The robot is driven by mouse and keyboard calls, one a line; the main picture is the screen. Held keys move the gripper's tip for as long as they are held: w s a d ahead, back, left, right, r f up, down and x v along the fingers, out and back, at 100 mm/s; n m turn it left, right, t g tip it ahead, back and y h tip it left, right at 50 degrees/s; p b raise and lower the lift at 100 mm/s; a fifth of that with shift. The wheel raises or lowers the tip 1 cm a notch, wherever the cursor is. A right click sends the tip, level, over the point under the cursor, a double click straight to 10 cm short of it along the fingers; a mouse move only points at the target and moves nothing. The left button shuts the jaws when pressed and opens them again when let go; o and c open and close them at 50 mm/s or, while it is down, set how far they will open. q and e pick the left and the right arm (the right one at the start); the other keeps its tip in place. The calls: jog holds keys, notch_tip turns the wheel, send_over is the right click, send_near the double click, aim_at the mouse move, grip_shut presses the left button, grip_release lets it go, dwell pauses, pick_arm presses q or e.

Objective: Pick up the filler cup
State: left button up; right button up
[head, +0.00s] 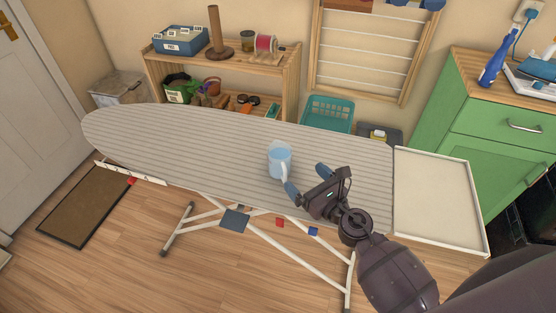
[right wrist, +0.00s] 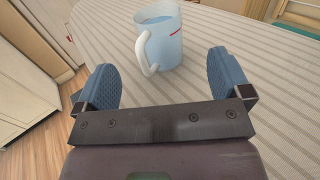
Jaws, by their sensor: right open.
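The filler cup (head: 279,160) is a light blue, translucent cup with a white handle. It stands upright on the striped ironing board (head: 190,140), right of the board's middle. In the right wrist view the cup (right wrist: 163,40) is ahead of the fingers, with its handle towards me and a red mark on its side. My right gripper (head: 307,181) is open, its blue fingertips apart and nothing between them. In the right wrist view the gripper (right wrist: 163,85) has the cup just beyond its fingertips. The left gripper is not in view.
A white-framed tray (head: 440,200) adjoins the board's right end. A wooden shelf (head: 220,65) with a spool, pots and boxes stands behind the board. A green cabinet (head: 500,125) is at the right. The board around the cup is clear.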

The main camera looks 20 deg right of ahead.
aim_at(287, 158)
jog(key=x, duration=0.2)
jog(key=shift+w+a, duration=0.1)
jog(key=shift+w, duration=0.2)
jog(key=w, duration=0.1)
jog(key=w+a+p, duration=0.1)
jog(key=w+r, duration=0.1)
jog(key=w, duration=0.1)
jog(key=shift+a+r, duration=0.1)
jog(key=shift+a, duration=0.25)
jog(key=shift+w+a, duration=0.15)
jog(key=shift+w, duration=0.35)
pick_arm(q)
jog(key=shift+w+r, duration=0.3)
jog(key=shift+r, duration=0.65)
pick_arm(e)
jog(key=shift+c, duration=0.4)
